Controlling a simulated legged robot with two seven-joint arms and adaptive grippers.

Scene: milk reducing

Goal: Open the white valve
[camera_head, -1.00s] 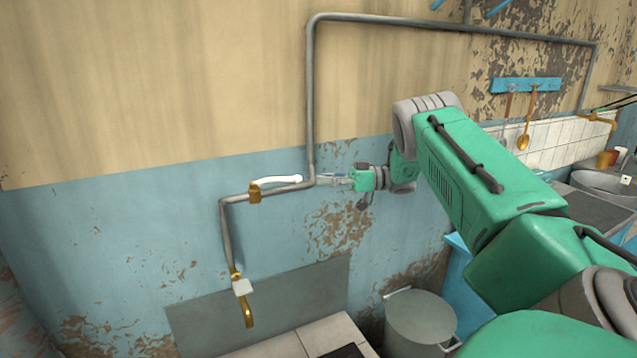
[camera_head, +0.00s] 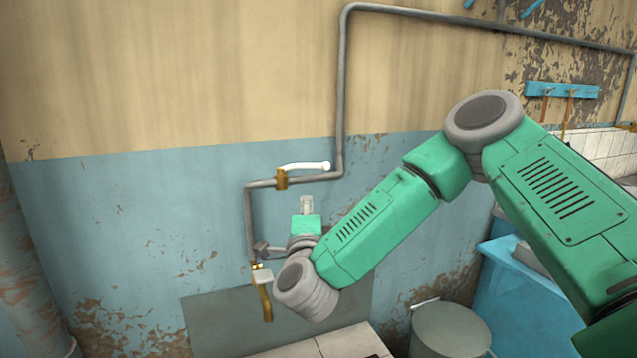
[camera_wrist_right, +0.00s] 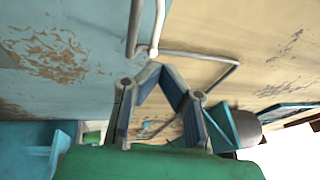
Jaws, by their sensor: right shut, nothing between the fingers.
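The white valve lever (camera_head: 305,166) sits on a brass valve body (camera_head: 281,180) on the grey wall pipe. The lever lies along the horizontal pipe, pointing right. My right gripper (camera_head: 306,202) is below the lever, pointing up, shut and empty, with a visible gap to the lever. In the right wrist view my fingers (camera_wrist_right: 155,68) meet at the tips, and a small white end (camera_wrist_right: 153,52), seemingly the lever's, shows just beyond them. My left gripper is not in view.
A grey pipe (camera_head: 342,90) rises right of the valve. A brass tap (camera_head: 265,300) with a pale handle hangs below left, close to my right wrist. A grey panel (camera_head: 215,325) is on the wall lower down. A metal bin (camera_head: 450,330) stands lower right.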

